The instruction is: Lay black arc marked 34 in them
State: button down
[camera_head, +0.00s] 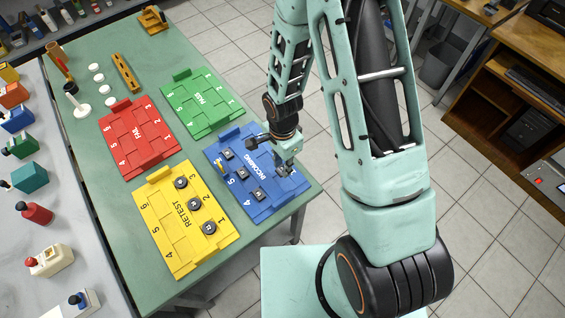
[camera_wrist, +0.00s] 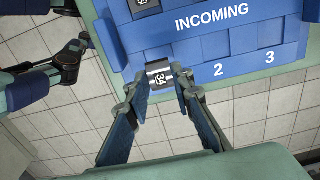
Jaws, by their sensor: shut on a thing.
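The black arc marked 34 (camera_wrist: 160,75) lies at the near left corner of the blue INCOMING tray (camera_wrist: 232,48), left of the slot marked 2. My gripper (camera_wrist: 163,92) has a finger on each side of the arc and is shut on it. In the head view my gripper (camera_head: 287,168) is low over the right end of the blue tray (camera_head: 262,212), and it hides the arc there. The yellow RETEST tray (camera_head: 172,250) holds three dark round-looking pieces. The red FAIL tray (camera_head: 140,140) and the green PASS tray (camera_head: 205,105) look empty.
Several other dark pieces, one of them here (camera_head: 242,173), sit in the blue tray. White discs (camera_head: 99,78), a white stand (camera_head: 82,110) and a yellow-brown bar (camera_head: 125,72) are at the back left of the green table (camera_head: 110,30). A side bench with colored items is at left.

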aim_at(282, 180)
jog(key=shift+s+a+f+b, duration=0.1)
jog(key=shift+f+b, duration=0.1)
jog(key=shift+b, duration=0.25)
notch_tip(282, 180, down, 5)
jog(key=b, duration=0.5)
jog(key=shift+f, duration=0.1)
jog(key=shift+f, duration=0.2)
dwell(0.8)
jog(key=c, duration=1.6)
grip_release()
jog(key=shift+c, duration=0.3)
jog(key=c, duration=0.5)
jog(key=shift+o, duration=0.2)
jog(key=shift+r, duration=0.15)
